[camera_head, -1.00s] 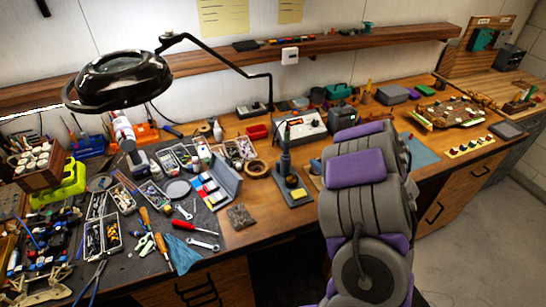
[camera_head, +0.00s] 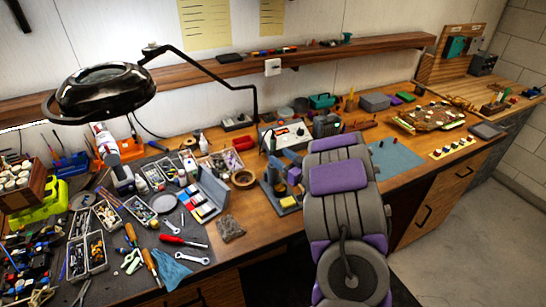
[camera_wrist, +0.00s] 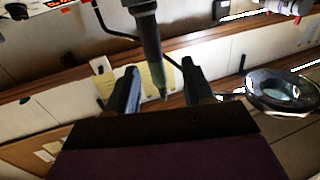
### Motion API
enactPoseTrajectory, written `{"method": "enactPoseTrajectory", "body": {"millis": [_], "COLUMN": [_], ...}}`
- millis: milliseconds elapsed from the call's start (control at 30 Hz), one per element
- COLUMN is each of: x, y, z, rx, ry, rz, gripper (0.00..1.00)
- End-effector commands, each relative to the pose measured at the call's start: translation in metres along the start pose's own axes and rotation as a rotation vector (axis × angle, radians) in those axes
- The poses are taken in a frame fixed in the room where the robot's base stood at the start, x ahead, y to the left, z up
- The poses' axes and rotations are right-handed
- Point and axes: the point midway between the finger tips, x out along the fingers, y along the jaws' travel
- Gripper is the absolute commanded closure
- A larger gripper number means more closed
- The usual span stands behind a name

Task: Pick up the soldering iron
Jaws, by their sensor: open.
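The soldering iron (camera_wrist: 151,45) is a dark grey-green rod. It shows in the wrist view running down from the top edge to a narrow end, between the two fingers of my gripper (camera_wrist: 159,66). My gripper is open, with a gap on each side of the iron. In the head view the iron (camera_head: 272,143) stands upright in its small stand (camera_head: 288,204) on the bench, just left of my arm.
A soldering station (camera_head: 290,134) stands behind the iron. A tape roll (camera_head: 243,178) and an open case (camera_head: 207,196) lie to the left. A magnifier lamp (camera_head: 100,95) overhangs the cluttered left side. Bare wood shows in front of the stand.

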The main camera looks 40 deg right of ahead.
Motion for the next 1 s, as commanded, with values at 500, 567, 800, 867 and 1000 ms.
{"method": "enactPoseTrajectory", "body": {"millis": [500, 567, 800, 867, 1000], "x": [0.048, 0.055, 0.058, 0.058, 0.058], "y": [0.007, 0.007, 0.007, 0.007, 0.008], "z": [0.005, 0.004, 0.002, 0.002, 0.003], "rx": [0.003, 0.003, 0.002, 0.003, 0.003], "ry": [0.001, 0.001, -0.001, -0.001, -0.001], "rz": [-0.003, -0.002, 0.001, 0.001, 0.001], "gripper": [0.48, 0.48, 0.48, 0.52, 0.66]}}
